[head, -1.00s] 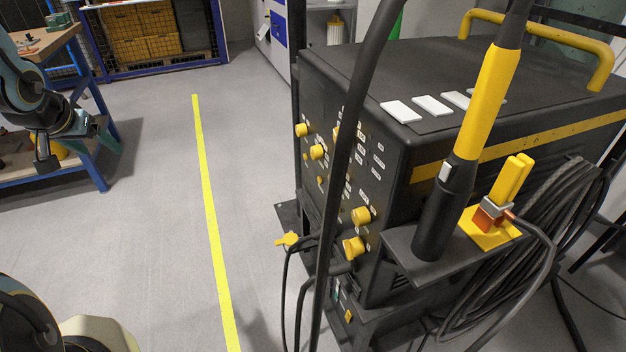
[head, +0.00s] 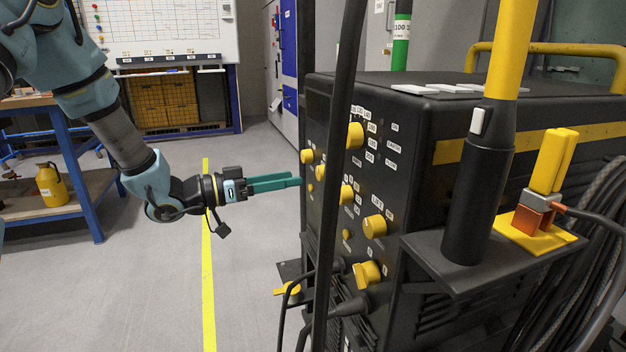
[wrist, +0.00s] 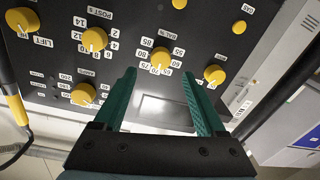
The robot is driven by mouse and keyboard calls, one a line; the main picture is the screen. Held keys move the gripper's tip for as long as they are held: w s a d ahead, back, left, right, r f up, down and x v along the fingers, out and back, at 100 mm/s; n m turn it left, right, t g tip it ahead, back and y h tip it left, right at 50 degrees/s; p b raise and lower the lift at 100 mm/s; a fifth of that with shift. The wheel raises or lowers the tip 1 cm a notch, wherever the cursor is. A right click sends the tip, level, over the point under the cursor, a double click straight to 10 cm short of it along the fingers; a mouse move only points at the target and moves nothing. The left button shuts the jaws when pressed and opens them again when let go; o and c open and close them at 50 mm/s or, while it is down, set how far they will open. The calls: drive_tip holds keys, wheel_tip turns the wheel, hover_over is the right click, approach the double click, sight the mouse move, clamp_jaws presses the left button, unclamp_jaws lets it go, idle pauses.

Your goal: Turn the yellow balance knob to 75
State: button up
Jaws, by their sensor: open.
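The yellow balance knob (wrist: 161,53) sits on the black panel (wrist: 120,75) under a "BAL %" label, with numbers such as 70, 75, 80 and 85 around it. I cannot make out its setting. In the head view the balance knob (head: 320,172) appears small and partly hidden near the black cable. My gripper (head: 296,181) has teal fingers extended towards the panel, tips close to its left edge. In the wrist view my gripper (wrist: 159,75) is open and empty, with the knob in line with the gap between its tips. Contact is not visible.
Other yellow knobs flank it: the lift knob (wrist: 22,18), the post knob (wrist: 94,38), the amp knob (wrist: 83,94) and an end knob (wrist: 214,75). The torch (head: 485,150) stands at right. Floor to the left is clear.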

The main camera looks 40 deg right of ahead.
sight(318, 174)
drive_tip(key=x, duration=0.6)
drive_tip(key=shift+s+d+b, duration=0.1)
drive_tip(key=shift+d+b, duration=0.2)
drive_tip(key=shift+d, duration=0.1)
clamp_jaws()
